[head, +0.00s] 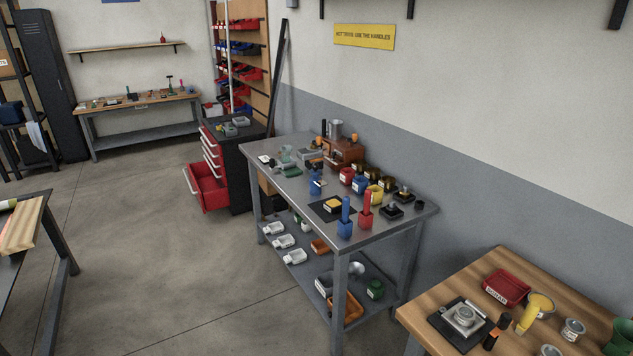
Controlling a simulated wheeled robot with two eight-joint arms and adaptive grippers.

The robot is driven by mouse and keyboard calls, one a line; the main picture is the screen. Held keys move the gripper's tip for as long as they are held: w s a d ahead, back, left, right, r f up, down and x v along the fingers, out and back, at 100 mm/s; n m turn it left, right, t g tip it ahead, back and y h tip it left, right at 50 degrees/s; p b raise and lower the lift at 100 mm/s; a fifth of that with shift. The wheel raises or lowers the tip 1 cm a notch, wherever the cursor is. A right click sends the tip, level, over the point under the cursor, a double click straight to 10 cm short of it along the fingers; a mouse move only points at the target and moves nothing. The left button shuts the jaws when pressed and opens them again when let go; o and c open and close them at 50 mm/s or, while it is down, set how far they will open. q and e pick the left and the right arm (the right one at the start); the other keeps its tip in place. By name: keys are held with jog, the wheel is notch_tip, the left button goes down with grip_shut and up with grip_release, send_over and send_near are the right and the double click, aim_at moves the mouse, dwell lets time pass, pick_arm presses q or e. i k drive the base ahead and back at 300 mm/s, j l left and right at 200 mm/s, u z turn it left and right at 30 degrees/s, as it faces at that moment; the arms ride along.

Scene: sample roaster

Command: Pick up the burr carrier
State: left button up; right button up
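I cannot tell for certain which thing is the burr carrier. On the metal workbench, a black mat (322,210) holds a small dark block with a yellow top (333,204). Neither of my grippers is in view.
The metal workbench (295,190) stands against the wall, with a loaded lower shelf. The wooden table (486,276) carries a red bin (507,288) and a yellow-handled tool (528,317). A red drawer (208,186) hangs open beyond the bench. The floor (170,260) at left centre is clear.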

aim_at(315, 183)
jog(key=z, duration=0.65)
jog(key=i+j+z, duration=0.25)
jog(key=j+z, duration=0.25)
jog(key=i+j+z, duration=0.2)
jog(key=j, duration=0.25)
jog(key=j+z, duration=0.25)
jog(key=i+j, duration=0.05)
jog(key=j, duration=0.05)
